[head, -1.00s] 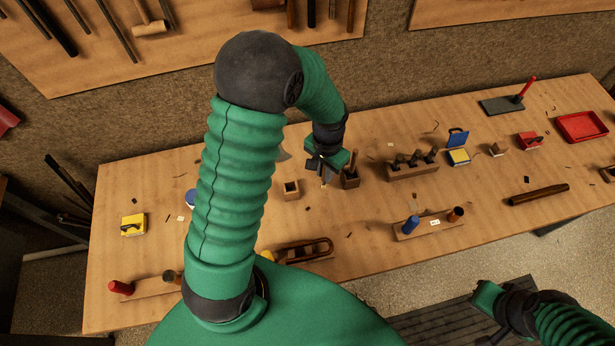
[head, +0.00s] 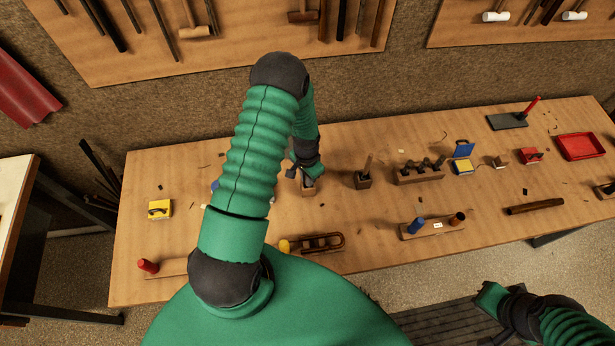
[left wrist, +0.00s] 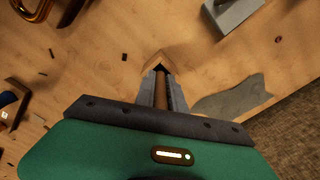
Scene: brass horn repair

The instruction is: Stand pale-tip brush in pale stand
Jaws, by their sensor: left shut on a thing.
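My left gripper (head: 304,176) is over the pale stand (head: 308,190), a small wooden block, and hides part of it. In the left wrist view my left gripper (left wrist: 162,90) is shut on a brown rod, the handle of the brush (left wrist: 160,92). The pale stand (left wrist: 160,56) shows just past the fingertips, with a dark opening near the rod. The brush tip is hidden, and I cannot tell whether it is inside the opening. My right gripper (head: 497,312) is at the lower right, away from the bench; its jaws are unclear.
A darker stand (head: 363,181) with an upright handle is right of the pale stand. A rack of several tools (head: 418,175) is farther right. A curved tool (head: 320,242) lies in front. A flat grey piece (left wrist: 232,98) lies beside the stand in the wrist view.

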